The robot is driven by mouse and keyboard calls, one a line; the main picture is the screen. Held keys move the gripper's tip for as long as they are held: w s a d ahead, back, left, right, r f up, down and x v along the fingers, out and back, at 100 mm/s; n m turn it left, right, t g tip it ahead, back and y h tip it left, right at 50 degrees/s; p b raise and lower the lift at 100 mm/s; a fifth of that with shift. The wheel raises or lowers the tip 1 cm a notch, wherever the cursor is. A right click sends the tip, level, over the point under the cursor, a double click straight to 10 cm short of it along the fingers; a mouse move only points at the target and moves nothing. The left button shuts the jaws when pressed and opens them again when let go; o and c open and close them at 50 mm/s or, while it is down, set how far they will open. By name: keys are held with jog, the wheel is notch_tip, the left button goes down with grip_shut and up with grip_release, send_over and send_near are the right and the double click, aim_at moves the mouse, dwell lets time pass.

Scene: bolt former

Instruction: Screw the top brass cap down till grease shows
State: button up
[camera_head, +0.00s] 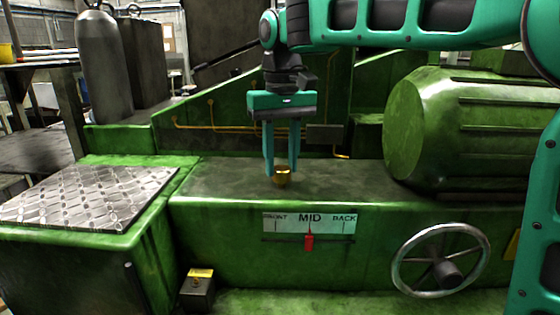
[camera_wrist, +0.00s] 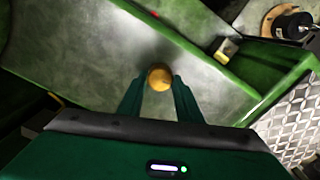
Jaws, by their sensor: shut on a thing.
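A small round brass cap (camera_head: 283,174) stands on the top ledge of the green machine, above the FRONT/MID/BACK plate. My gripper (camera_head: 282,176) points straight down, with its two teal fingers closed on the cap's sides. In the wrist view the brass cap (camera_wrist: 159,77) sits between the fingertips (camera_wrist: 160,82), its round top showing. The cap's lower edge and seat are partly hidden by the fingers in the head view. I see no grease around it.
A handwheel (camera_head: 440,259) is on the front at right, and a large green cylindrical housing (camera_head: 445,125) stands right of the ledge. A red pointer (camera_head: 309,242) sits at MID. A tread plate (camera_head: 88,196) lies at left. The ledge around the cap is clear.

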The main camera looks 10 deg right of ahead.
aim_at(282, 167)
jog(key=shift+d+f+m, duration=0.1)
jog(key=shift+f+m, duration=0.1)
jog(key=shift+m, duration=0.1)
jog(key=o, duration=1)
jog(key=shift+o, duration=0.2)
jog(key=shift+r, duration=0.1)
notch_tip(282, 167, up, 11)
jog(key=shift+w, duration=0.1)
